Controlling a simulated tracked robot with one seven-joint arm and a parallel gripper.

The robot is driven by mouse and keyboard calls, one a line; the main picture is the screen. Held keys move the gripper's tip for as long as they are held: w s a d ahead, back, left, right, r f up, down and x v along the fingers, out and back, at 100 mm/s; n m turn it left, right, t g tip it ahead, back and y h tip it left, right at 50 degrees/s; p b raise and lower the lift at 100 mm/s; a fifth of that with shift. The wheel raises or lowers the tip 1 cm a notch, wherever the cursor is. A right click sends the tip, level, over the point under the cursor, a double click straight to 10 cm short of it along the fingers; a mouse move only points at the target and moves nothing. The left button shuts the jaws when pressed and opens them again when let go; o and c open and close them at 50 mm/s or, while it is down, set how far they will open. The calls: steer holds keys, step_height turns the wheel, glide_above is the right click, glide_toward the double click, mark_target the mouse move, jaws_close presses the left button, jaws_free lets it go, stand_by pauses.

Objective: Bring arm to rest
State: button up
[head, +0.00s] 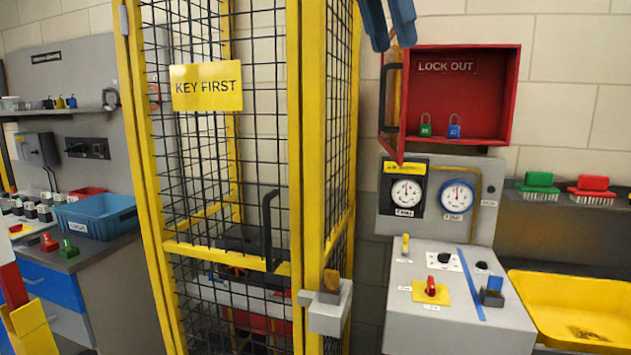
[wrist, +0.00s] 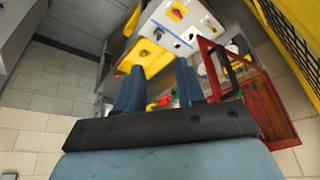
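My gripper (head: 393,44) hangs at the top of the head view, in front of the wall and just left of the red lock out box. Its two blue fingers point down. In the wrist view my gripper (wrist: 160,67) has its fingers apart, with nothing between them. It is open and empty, touching nothing that I can see. The rest of my arm is out of the head view.
The red lock out box (head: 510,100) stands open with a green and a blue padlock inside. Left is a yellow mesh cage (head: 306,150) signed KEY FIRST. Below the box is a grey control console (head: 455,325). A yellow basin (head: 585,290) is at right.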

steer(key=s+d+f+n+t+y, duration=0.1)
steer(key=d+f+n, duration=0.3)
steer(key=f, duration=0.7)
steer(key=s+d+f+n+t+y, duration=0.1)
steer(key=d+f+n, duration=0.2)
steer(key=f, duration=0.9)
steer(key=s+d+f+n+t+y, duration=0.1)
steer(key=d+f+n, duration=0.3)
steer(key=f, duration=0.7)
steer(key=s+d+y, duration=0.1)
steer(key=d, duration=0.1)
steer(key=shift+d+f+n, duration=0.2)
steer(key=shift+d+n, duration=0.1)
steer(key=shift+d, duration=0.1)
steer(key=shift+w, duration=0.1)
